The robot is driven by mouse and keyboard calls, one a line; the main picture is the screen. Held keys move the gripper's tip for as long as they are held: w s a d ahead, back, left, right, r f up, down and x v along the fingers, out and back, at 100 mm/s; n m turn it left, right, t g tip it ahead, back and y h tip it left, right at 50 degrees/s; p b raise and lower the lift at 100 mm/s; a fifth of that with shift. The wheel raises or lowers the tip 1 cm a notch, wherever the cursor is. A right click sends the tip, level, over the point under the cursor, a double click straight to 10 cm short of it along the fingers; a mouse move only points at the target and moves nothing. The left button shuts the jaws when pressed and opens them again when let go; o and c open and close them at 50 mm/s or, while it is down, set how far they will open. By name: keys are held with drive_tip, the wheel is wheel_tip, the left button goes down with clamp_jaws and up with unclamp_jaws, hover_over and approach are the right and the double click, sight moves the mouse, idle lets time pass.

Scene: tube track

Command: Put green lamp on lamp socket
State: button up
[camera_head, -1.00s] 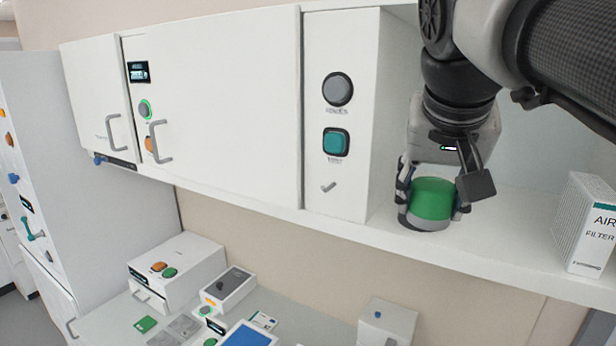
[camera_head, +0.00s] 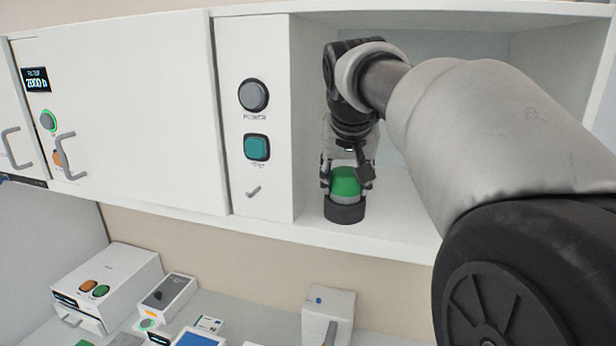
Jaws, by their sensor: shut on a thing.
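The green lamp (camera_head: 345,182) has a green dome and a grey collar, and it stands upright inside the open shelf bay. My gripper (camera_head: 345,176) comes down from above and is shut around the lamp, with a dark finger on each side. A short dark cylinder (camera_head: 345,212), which looks like the lamp socket, stands on the shelf directly under the lamp. The lamp's grey collar appears to meet the top of this cylinder. I cannot tell whether it is fully seated.
Left of the bay is a white panel with a grey power button (camera_head: 254,96) and a teal button (camera_head: 256,147). The shelf's front edge (camera_head: 380,244) runs below. My arm covers the bay's right side. A counter below holds several boxes.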

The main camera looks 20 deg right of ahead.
drive_tip(key=shift+f, duration=0.2)
drive_tip(key=o, duration=1.1)
drive_tip(key=shift+s+r, duration=0.1)
drive_tip(key=shift+r, duration=0.4)
drive_tip(key=v, duration=1.1)
drive_tip(key=s+a+f+n+y, duration=0.1)
drive_tip(key=s+a+f, duration=0.1)
drive_tip(key=s+f, duration=0.6)
drive_tip(key=s+a+f+n+g, duration=0.1)
drive_tip(key=s+a+f+n, duration=0.1)
drive_tip(key=s+f, duration=0.6)
drive_tip(key=s+a+f+n+y, duration=0.1)
drive_tip(key=s+a+f, duration=0.3)
drive_tip(key=s+f, duration=0.4)
drive_tip(key=shift+s+a+f+n+y+p, duration=0.1)
drive_tip(key=shift+f+n+y+p, duration=0.1)
drive_tip(key=shift+f, duration=0.8)
drive_tip(key=shift+a+f+n+y+p, duration=0.1)
drive_tip(key=shift+f+p, duration=0.05)
drive_tip(key=shift+f, duration=0.85)
